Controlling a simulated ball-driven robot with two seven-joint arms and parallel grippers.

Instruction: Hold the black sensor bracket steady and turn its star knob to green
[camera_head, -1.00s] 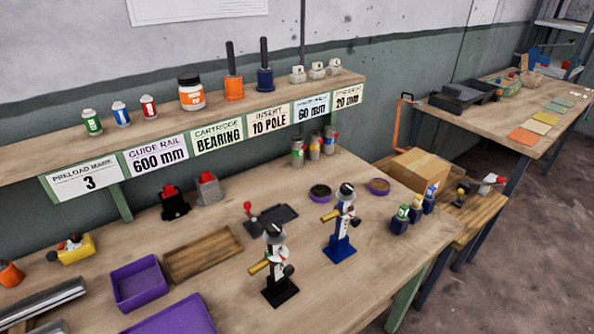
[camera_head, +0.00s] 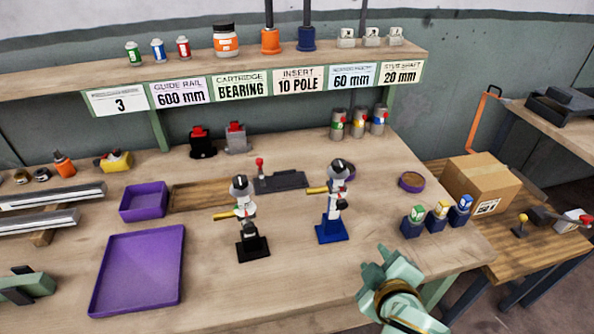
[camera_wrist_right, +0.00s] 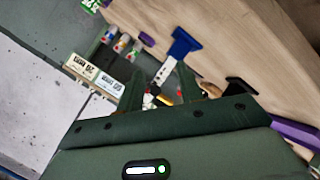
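The black sensor bracket (camera_head: 252,248) stands upright on the bench, on a square black base. My right gripper (camera_head: 378,262) is at the bench's front edge, right of and nearer than both brackets. Its fingers (camera_wrist_right: 160,82) are apart and empty.
A purple tray (camera_head: 178,290) lies front left, with a small purple bin (camera_head: 143,201) behind it. Several small coloured-top blocks (camera_head: 438,216) stand at the right bench edge. A labelled shelf (camera_head: 120,82) runs along the back. The bench in front of the brackets is clear.

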